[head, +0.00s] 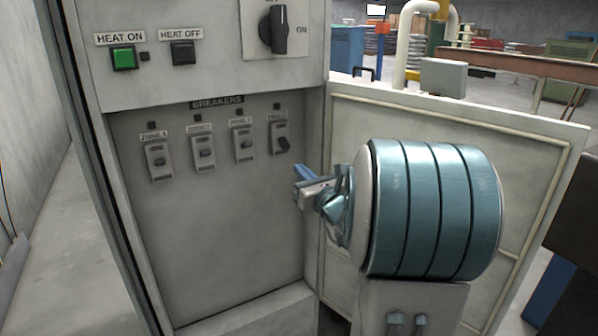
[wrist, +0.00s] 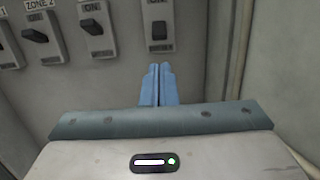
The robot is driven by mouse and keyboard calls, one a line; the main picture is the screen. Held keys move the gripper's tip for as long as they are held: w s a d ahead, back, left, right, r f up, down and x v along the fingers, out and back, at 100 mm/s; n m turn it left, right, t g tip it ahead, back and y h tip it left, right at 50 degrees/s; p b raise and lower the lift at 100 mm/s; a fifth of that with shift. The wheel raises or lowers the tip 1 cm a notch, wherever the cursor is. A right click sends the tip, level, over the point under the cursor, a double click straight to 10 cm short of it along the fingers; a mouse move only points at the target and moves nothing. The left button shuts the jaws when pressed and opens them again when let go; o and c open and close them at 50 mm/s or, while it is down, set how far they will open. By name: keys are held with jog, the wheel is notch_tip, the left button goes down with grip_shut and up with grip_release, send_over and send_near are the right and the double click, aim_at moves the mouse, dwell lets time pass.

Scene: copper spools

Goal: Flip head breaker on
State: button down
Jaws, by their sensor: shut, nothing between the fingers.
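The breaker at the right end of the row (head: 280,136) has a black lever that sits low on its plate and looks different from the others. Its label is too small to read; I take it as the head breaker. It also shows in the wrist view (wrist: 158,29), beyond and just above my fingertips. My gripper (head: 299,173) is shut and empty, with its blue fingers together, below and right of that breaker in the head view. In the wrist view the fingertips (wrist: 157,68) point towards the panel below the breaker, apart from it.
Several other breakers, including one labelled ZONE 2 (wrist: 35,35), stand to the left. Above are a green HEAT ON button (head: 123,58), a dark HEAT OFF button (head: 183,53) and a rotary switch (head: 274,30). The open cabinet door (head: 530,140) stands behind my arm on the right.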

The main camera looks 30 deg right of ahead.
aim_at(281, 150)
jog(key=w, duration=0.5)
jog(key=w+r+b, duration=0.1)
jog(key=w, duration=0.1)
jog(key=shift+w+a, duration=0.15)
jog(key=shift+w, duration=0.25)
jog(key=shift+r, duration=0.1)
jog(key=shift+a, duration=0.1)
